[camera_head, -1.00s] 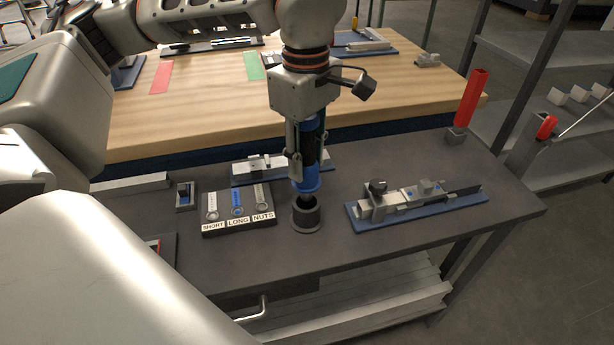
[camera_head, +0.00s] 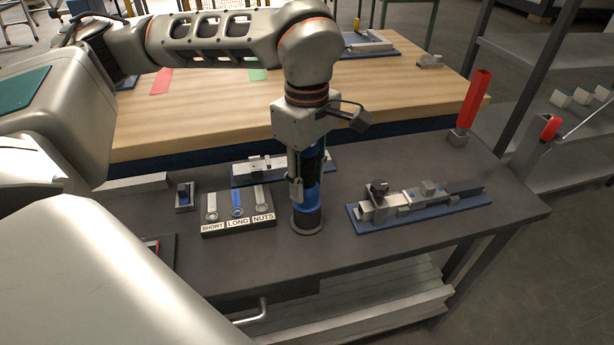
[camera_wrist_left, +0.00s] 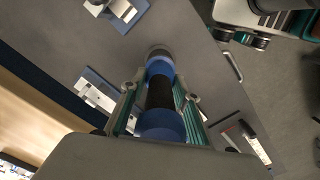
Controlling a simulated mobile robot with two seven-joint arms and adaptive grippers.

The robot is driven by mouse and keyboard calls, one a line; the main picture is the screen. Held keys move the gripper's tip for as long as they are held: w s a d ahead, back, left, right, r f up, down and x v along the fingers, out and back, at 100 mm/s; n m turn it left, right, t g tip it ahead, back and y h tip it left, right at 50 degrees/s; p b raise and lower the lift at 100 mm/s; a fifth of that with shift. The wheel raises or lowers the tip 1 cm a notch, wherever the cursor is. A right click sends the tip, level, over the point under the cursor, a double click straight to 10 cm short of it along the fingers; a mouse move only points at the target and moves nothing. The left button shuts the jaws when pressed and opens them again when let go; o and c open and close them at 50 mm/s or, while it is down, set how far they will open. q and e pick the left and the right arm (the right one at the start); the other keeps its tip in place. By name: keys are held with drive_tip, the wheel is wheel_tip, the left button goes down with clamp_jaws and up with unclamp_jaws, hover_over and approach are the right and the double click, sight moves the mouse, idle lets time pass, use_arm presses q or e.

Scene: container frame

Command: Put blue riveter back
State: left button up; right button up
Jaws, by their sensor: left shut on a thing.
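The blue riveter (camera_head: 309,188) is upright in my left gripper (camera_head: 308,180), which is shut on its body from above. Its lower end is at the round dark holder (camera_head: 307,222) on the dark workbench, and the tip is hidden inside or behind the holder's rim. In the left wrist view the riveter (camera_wrist_left: 160,92) shows as a blue and black cylinder between the fingers (camera_wrist_left: 157,105), with the grey holder (camera_wrist_left: 160,50) at its far end. My right gripper is not in view.
A black tray (camera_head: 238,228) labelled SHORT, LONG, NUTS stands left of the holder. A blue-based fixture (camera_head: 420,205) lies to the right, and another (camera_head: 245,172) behind. A red tube (camera_head: 470,100) stands at the bench's back right. The bench in front of the holder is clear.

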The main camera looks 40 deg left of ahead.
use_arm(q)
drive_tip(key=o, duration=1)
wheel_tip(320, 180, up, 13)
drive_tip(key=shift+f+p, duration=0.1)
drive_tip(key=shift+p, duration=0.85)
